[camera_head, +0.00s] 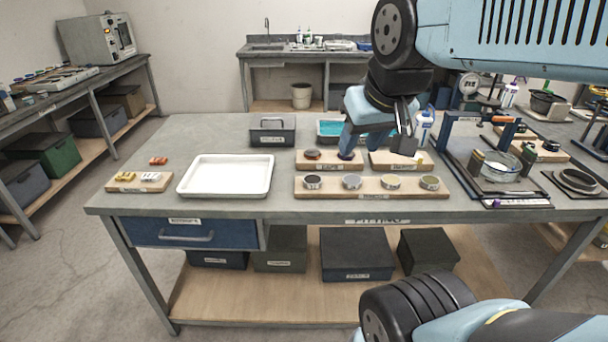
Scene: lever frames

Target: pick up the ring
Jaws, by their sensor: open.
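I cannot tell for certain which thing is the ring. Several short round pieces stand in a row on a long wooden board (372,194) at the front of the bench: a dark one (312,182), a grey one (352,181), a yellowish one (391,182) and an olive one (429,183). A dark ring-shaped piece (578,181) lies at the far right. My gripper (378,150) hangs open and empty over the two smaller boards behind the row. It partly hides those boards and what they hold.
A white tray (225,187) and a small board (140,187) with yellow and white pieces are at left. A dark box with a handle (272,138) stands behind. A blue-posted frame (447,135) rises right of my gripper. The bench's left back corner is clear.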

